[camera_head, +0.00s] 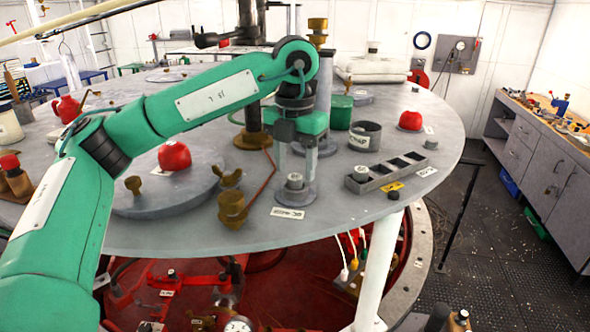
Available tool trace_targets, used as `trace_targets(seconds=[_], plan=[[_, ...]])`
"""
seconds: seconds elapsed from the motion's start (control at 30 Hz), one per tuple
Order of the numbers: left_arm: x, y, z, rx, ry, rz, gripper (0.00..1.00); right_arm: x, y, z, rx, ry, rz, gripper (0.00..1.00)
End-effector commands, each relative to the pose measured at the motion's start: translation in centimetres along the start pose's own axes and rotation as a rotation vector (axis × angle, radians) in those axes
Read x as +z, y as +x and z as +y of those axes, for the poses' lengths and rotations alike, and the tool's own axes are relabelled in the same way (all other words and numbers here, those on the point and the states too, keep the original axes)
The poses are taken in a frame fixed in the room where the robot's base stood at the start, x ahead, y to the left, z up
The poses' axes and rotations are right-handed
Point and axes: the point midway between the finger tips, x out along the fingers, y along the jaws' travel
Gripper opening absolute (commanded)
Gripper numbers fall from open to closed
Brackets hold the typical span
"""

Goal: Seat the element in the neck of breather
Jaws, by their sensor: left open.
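My left gripper (297,172) points straight down from its green wrist, its pale fingers apart. It is right above a short grey metal piece (295,182) that stands upright on a round grey flange (304,199) near the front edge of the round table. A small label (287,213) lies in front of the flange; its print is too small to read surely. The flange looks like the breather, and the grey piece may be its neck or the element in it; I cannot tell which. The fingertips are close to the piece's sides. My right gripper is not in view.
A grey slotted block (387,172) and a grey cup (365,136) stand to the right. A brass fitting (232,206) and a brass wing nut (229,178) are close on the left. A green canister (340,112) stands behind. The table's front edge (250,243) is near.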

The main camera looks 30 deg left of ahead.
Motion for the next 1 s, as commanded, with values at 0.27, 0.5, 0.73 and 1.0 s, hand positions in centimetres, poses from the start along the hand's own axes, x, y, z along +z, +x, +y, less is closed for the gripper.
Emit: trace_targets(seconds=[0.27,0.5,0.73,1.0], plan=[[0.0,-5.2,0.0,0.001,0.001,-0.003,0.5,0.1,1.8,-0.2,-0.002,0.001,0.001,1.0],[0.0,-8.1,0.0,0.001,0.001,-0.002,0.5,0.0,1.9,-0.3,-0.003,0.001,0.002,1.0],[0.0,-10.1,-0.1,0.002,0.002,-0.001,0.5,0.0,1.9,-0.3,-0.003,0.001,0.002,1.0],[0.0,-10.6,-0.1,0.001,0.002,0.001,0.5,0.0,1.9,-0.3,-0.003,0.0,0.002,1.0]])
